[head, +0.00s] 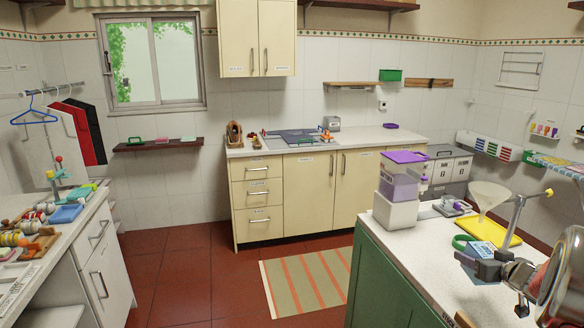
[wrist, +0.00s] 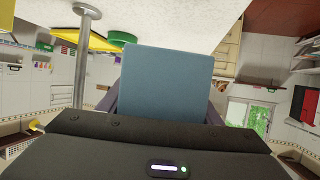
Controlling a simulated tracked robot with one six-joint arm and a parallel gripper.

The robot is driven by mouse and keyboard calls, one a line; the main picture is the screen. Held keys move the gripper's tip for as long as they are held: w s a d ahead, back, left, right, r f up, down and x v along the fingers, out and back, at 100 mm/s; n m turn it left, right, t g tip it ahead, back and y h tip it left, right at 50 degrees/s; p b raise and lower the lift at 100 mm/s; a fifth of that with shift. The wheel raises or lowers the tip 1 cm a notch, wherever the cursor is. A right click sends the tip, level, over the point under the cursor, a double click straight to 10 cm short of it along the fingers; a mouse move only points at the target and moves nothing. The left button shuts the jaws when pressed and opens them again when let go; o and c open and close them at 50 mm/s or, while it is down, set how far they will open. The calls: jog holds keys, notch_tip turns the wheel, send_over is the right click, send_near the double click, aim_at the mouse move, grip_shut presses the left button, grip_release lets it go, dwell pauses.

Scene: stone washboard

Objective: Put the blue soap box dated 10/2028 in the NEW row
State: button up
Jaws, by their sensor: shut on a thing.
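A plain blue box (wrist: 168,82) fills the middle of the wrist view. My gripper (wrist: 163,102) is shut on it, with the dark fingers showing at its left and right sides. No date is readable on the face I see. The wrist picture is upside down, with the pale counter at the top. In the head view a small blue-grey block (head: 489,269) shows by dark parts at the right counter; I cannot tell whether it is the held box. I cannot make out a row marked NEW.
A metal pole (wrist: 82,65) stands close beside the box; it also shows in the head view (head: 512,222). A yellow tray (head: 489,230), a green ring (head: 462,242), a funnel (head: 487,197) and a purple-lidded dispenser (head: 401,180) occupy the right counter (head: 412,240). A round metallic object (head: 558,275) is at the right edge.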

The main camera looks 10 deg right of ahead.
jog(key=w+a+f+y, duration=0.1)
jog(key=a, duration=1.5)
jog(key=w+a+f+n, duration=0.1)
jog(key=w+a+f, duration=0.1)
jog(key=a, duration=1.4)
jog(key=w+a+f+n+y, duration=0.1)
jog(key=a+f, duration=0.1)
jog(key=a, duration=1.4)
jog(key=shift+w+y, duration=0.3)
jog(key=shift+w, duration=0.1)
jog(key=shift+d+f, duration=0.1)
jog(key=shift+f, duration=0.1)
jog(key=s+f, duration=0.5)
jog(key=f, duration=0.1)
jog(key=shift+s, duration=0.1)
